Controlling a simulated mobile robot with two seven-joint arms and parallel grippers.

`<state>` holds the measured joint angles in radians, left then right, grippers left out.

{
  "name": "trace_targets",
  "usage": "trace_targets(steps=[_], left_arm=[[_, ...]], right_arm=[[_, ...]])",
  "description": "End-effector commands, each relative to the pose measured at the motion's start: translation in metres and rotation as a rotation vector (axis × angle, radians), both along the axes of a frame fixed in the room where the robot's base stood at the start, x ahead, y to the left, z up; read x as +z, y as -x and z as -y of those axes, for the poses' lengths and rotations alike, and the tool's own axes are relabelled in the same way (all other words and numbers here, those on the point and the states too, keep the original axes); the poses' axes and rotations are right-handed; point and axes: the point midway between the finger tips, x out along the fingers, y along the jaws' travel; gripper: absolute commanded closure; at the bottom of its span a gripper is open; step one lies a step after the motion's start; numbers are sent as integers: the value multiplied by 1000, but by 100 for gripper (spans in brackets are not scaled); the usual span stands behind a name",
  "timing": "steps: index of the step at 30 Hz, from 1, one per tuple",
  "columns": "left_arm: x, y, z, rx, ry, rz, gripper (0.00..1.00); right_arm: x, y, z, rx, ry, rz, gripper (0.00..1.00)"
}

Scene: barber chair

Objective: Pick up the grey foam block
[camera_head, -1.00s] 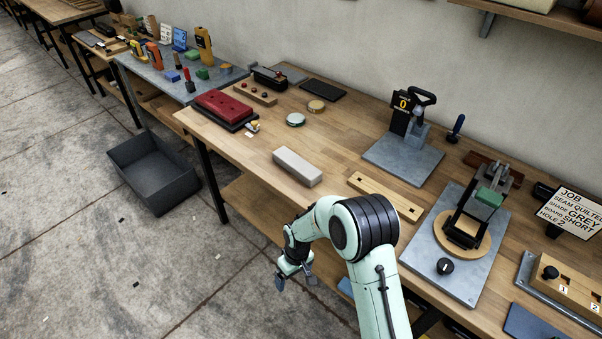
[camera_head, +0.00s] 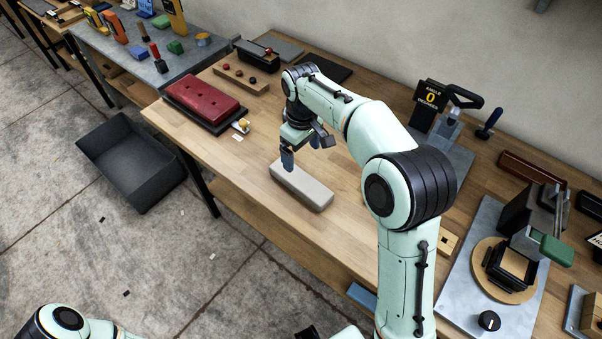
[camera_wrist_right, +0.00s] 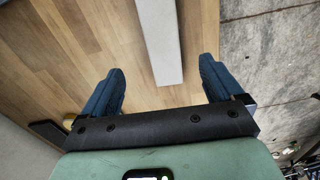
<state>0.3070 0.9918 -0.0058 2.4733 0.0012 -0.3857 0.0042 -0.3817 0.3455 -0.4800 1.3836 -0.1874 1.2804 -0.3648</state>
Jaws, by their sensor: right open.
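The grey foam block (camera_head: 302,188) is a long light-grey bar lying flat on the wooden workbench (camera_head: 235,175). My right gripper (camera_head: 303,152) is over the block's far left end in the head view, its blue fingers pointing down. In the right wrist view the block (camera_wrist_right: 160,40) runs up between the two spread blue fingers of this open gripper (camera_wrist_right: 162,88), which do not touch it. How high the fingers are above the block is hard to tell. My left arm shows in part at the bottom left of the head view; its gripper is not visible.
A red pad on a black base (camera_head: 203,101) lies left of the block. A grey bin (camera_head: 130,165) stands on the floor. A metal plate with a round wooden disc (camera_head: 510,285) is at the right. Bare bench lies in front of the block.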

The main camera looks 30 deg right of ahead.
Motion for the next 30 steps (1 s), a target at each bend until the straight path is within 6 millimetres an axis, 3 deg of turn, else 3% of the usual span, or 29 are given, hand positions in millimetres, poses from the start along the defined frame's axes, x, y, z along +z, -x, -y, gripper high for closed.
trace_targets(steps=[9, 17, 25, 30], left_arm=[[-12, 7, 0, 1, 0, -9, 43], [-14, 8, 0, 0, 0, -9, 43], [-16, 9, 0, 0, 0, -10, 43], [-17, 9, 0, 1, 0, -10, 43]], right_arm=[[-62, 1, 0, 0, 1, -6, 6], [-81, 0, -1, -1, 0, -4, 6], [-120, -2, -2, -1, 1, -5, 6], [-127, -2, -2, -2, 0, -2, 6]])
